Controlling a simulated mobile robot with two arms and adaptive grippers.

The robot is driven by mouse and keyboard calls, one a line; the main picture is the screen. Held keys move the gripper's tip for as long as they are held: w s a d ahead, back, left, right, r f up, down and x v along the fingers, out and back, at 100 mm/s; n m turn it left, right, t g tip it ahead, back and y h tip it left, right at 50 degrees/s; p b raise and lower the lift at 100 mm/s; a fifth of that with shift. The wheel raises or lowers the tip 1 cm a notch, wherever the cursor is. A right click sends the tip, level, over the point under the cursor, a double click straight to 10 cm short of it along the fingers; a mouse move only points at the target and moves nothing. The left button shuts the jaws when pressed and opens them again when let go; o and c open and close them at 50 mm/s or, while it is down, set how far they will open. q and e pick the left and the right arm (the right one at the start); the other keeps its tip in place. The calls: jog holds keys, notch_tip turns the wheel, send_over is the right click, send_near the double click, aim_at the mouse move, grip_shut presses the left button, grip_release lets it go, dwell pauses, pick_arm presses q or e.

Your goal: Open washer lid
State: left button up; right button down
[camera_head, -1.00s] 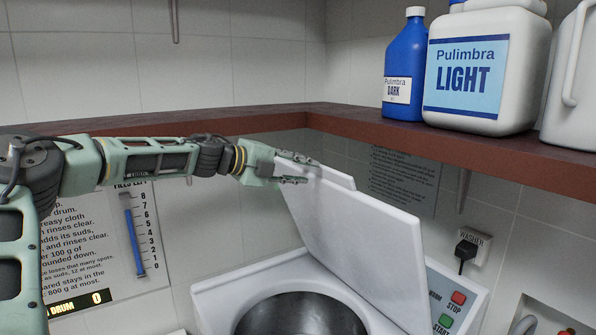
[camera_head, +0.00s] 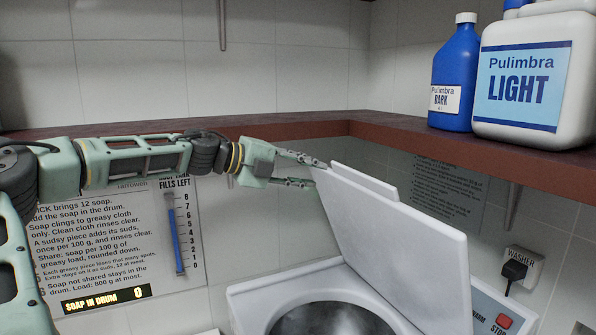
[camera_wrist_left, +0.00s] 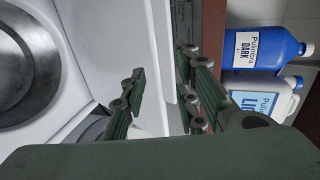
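The white washer lid (camera_head: 395,235) stands raised and tilted back in the head view. The round metal drum opening (camera_head: 333,318) of the washer (camera_head: 250,297) is exposed below it; the drum also shows in the wrist view (camera_wrist_left: 22,65). My left gripper (camera_head: 313,174) is at the upper left edge of the lid. Its two fingers are spread apart with nothing clearly held between them; whether a fingertip touches the lid I cannot tell. The spread fingers also show in the wrist view (camera_wrist_left: 165,95). My right gripper is not in view.
A red-brown shelf (camera_head: 420,142) runs above and behind the washer. It holds a blue bottle (camera_head: 455,75) and a white jug (camera_head: 520,75). A wall sign (camera_head: 100,240) hangs behind my left arm. The red stop button (camera_head: 503,321) is right of the lid.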

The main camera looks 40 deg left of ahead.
pick_arm(q)
jog(key=shift+v, duration=1)
